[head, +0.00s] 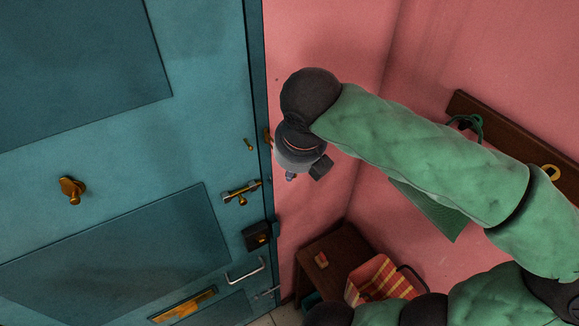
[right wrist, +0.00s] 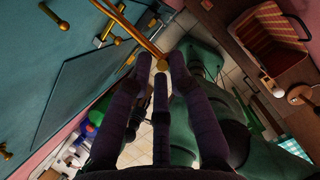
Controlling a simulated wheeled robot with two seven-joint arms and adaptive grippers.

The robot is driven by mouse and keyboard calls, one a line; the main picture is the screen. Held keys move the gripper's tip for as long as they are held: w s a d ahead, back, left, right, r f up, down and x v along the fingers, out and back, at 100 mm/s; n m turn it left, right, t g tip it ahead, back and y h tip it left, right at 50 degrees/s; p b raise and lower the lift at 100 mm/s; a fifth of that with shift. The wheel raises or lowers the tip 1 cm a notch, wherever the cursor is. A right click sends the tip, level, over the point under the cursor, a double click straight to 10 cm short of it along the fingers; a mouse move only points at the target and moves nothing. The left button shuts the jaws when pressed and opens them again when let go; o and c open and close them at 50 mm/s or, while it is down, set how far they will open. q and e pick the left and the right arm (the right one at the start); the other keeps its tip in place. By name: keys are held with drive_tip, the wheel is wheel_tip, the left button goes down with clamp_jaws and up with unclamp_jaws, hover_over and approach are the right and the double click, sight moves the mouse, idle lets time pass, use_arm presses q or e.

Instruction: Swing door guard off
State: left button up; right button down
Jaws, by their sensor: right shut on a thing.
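The door guard shows in the right wrist view as a brass bar (right wrist: 138,37) running from the top edge down to a rounded end between my fingers. My right gripper (right wrist: 156,66) is shut on that end. In the head view, my right gripper (head: 291,175) is beside the door's edge, in front of the pink wall, and its fingertips are mostly hidden by my wrist. The teal door (head: 110,120) fills the left and looks closed. A small brass stud (head: 248,143) sits near its edge. My left gripper is not in view.
The door carries a brass knob (head: 72,188), a brass bolt (head: 241,192), a dark lock box (head: 257,235) and a pull handle (head: 246,270). A brown table (head: 335,250) and a striped basket (head: 375,278) stand below. A coat rail (head: 515,145) is on the right wall.

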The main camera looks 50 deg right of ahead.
drive_tip(key=shift+d+r, duration=0.25)
drive_tip(key=shift+d, duration=0.05)
drive_tip(key=c, duration=1.5)
unclamp_jaws()
drive_tip(key=shift+o, duration=0.9)
drive_tip(key=shift+s+d, duration=0.1)
drive_tip(key=shift+d, duration=0.05)
drive_tip(key=v, duration=1.1)
drive_tip(key=shift+s+r, duration=0.15)
drive_tip(key=shift+r, duration=0.1)
